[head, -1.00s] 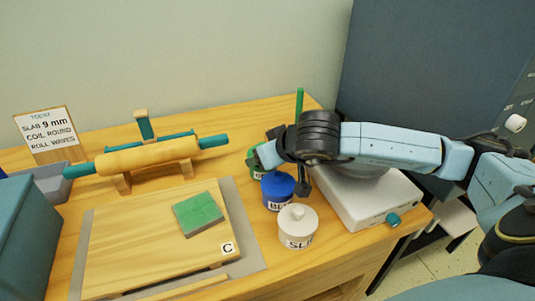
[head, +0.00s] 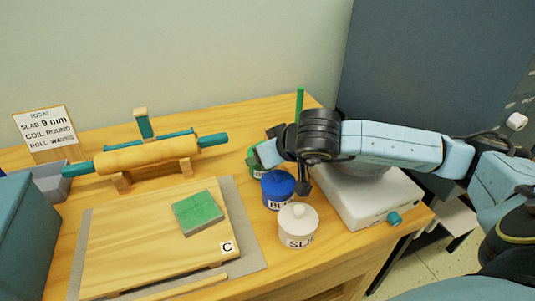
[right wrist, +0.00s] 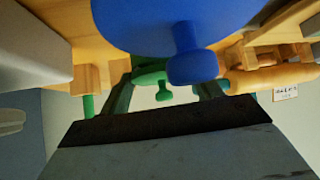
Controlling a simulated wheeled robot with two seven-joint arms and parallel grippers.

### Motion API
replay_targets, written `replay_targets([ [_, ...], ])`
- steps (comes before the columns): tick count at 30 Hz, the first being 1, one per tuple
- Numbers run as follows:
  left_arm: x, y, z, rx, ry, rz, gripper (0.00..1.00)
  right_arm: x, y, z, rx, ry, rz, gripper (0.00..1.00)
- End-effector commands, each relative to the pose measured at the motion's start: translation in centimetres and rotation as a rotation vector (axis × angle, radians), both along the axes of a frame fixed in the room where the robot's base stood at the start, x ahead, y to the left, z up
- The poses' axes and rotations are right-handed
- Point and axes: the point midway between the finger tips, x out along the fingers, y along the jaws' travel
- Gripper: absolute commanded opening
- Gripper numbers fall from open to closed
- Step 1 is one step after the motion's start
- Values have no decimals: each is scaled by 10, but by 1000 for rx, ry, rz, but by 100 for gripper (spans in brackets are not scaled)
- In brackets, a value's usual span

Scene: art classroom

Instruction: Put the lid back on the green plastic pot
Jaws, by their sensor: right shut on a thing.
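The green plastic pot (head: 254,170) stands on the table behind the blue pot, mostly hidden by my right gripper (head: 262,156). In the right wrist view a green lid with a round knob (right wrist: 163,94) shows between the fingers of my right gripper (right wrist: 165,88). The gripper is shut on this lid, with the knob on the upper side of the lid. The lid is at the green pot's place. I cannot tell whether it touches the pot's rim or sits level. My left gripper is not in view.
A lidded blue pot (head: 278,191) stands close in front of the gripper, and a white lidded pot (head: 298,228) nearer. A white device (head: 373,200) lies under my right arm. The rolling pin (head: 150,155) and board (head: 130,245) are to the left.

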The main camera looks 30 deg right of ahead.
Motion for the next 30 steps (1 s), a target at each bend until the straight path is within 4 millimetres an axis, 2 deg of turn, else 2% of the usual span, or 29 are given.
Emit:
replay_targets([
  [30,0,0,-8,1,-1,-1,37,0,0,0,-1,-1,1,39],
])
